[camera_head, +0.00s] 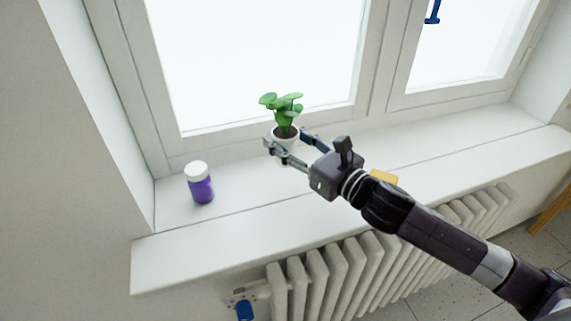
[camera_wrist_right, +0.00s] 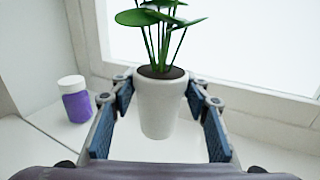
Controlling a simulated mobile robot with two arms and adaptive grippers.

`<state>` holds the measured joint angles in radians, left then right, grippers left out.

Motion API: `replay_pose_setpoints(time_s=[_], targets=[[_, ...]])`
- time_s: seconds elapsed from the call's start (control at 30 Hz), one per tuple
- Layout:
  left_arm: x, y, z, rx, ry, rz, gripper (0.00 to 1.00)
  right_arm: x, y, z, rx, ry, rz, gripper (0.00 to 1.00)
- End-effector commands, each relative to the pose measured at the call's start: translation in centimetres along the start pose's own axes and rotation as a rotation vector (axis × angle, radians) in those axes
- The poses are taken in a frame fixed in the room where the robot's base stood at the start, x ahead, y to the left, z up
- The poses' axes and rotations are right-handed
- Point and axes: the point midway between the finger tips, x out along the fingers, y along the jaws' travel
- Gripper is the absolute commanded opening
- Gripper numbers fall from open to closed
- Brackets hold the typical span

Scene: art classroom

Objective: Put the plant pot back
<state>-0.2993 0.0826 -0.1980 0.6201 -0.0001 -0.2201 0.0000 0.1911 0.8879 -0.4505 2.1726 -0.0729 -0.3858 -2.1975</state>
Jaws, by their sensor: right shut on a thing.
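The plant pot (camera_head: 284,143) is a small white pot with dark soil and a plant with round green leaves (camera_head: 283,106). It is upright at the window sill (camera_head: 236,214), close to the window frame. My right gripper (camera_head: 287,140) reaches in from the right with its fingers around the pot. In the right wrist view the pot (camera_wrist_right: 158,108) stands between the two blue-padded fingers (camera_wrist_right: 160,95), held near its rim. I cannot tell whether the pot's base touches the sill. My left gripper is not in view.
A purple jar with a white lid (camera_head: 200,184) stands on the sill to the left of the pot. A yellow object (camera_head: 384,177) lies partly hidden behind my right arm. A white radiator (camera_head: 345,270) is below the sill. The sill between jar and pot is clear.

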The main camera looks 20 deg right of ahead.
Motion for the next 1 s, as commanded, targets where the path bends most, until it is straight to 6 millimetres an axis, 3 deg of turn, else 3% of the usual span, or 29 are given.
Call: replay_pose_setpoints(time_s=[0.5, 0.93, 0.97, 1.0], targets=[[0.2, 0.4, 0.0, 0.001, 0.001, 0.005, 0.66, 0.0, 0.0, -6.4, 0.001, -0.003, -0.001, 0.09], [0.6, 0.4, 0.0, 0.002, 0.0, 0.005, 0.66, 0.0, 0.0, -7.1, -0.004, -0.004, 0.0, 0.09], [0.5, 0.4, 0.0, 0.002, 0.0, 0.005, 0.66, 0.0, 0.0, -7.1, -0.003, -0.001, 0.0, 0.46], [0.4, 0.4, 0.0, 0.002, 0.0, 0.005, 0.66, 0.0, 0.0, -7.1, -0.003, -0.001, 0.0, 0.5]])
